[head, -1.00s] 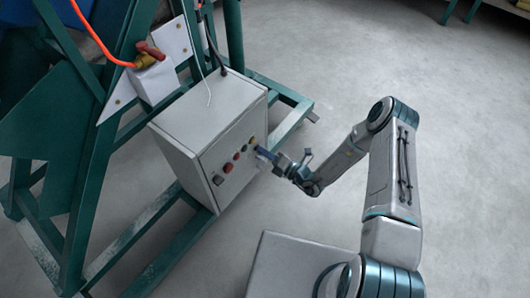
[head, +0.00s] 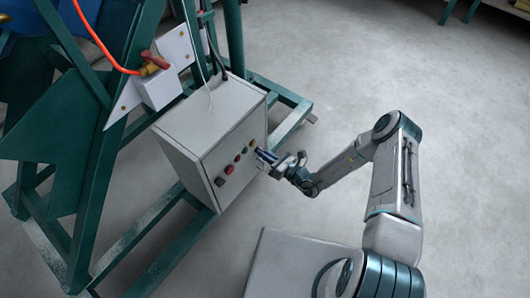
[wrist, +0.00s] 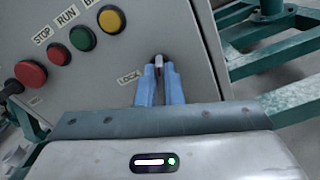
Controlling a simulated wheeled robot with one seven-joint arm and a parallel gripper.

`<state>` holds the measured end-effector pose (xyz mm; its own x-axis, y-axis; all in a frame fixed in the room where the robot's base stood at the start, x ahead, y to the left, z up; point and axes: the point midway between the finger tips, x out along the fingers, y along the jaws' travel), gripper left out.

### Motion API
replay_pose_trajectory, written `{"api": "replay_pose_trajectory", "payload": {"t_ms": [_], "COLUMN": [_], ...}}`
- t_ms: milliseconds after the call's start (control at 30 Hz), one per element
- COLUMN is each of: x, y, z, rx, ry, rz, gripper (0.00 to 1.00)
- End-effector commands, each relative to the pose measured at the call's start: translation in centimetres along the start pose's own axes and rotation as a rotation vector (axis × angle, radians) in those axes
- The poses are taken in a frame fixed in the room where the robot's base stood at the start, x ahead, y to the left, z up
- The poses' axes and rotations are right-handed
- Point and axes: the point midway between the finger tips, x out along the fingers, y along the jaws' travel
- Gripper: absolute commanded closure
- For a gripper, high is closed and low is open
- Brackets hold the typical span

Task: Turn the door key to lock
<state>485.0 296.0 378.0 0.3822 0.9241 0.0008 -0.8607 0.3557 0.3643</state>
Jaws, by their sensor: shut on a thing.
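In the head view, my gripper (head: 262,156) is at the right part of the box's front face, and the key is too small to make out.
Red, green and yellow buttons (wrist: 110,20) sit left of the key, with a dark switch (wrist: 12,87) further left. Green frame beams (wrist: 275,60) run right of the box. An orange hose (head: 95,35) hangs above. The floor to the right is open.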

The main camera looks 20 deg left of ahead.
Motion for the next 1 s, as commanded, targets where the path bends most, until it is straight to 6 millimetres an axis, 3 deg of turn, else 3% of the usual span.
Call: {"api": "replay_pose_trajectory", "payload": {"t_ms": [500, 1000], "x": [-0.08, -0.10], "y": [-0.12, -0.19], "z": [-0.01, -0.11], "rx": [-0.332, -0.391], "ry": [0.003, 0.003], "rz": [-0.003, -0.003], "gripper": [1.00, 1.00]}}
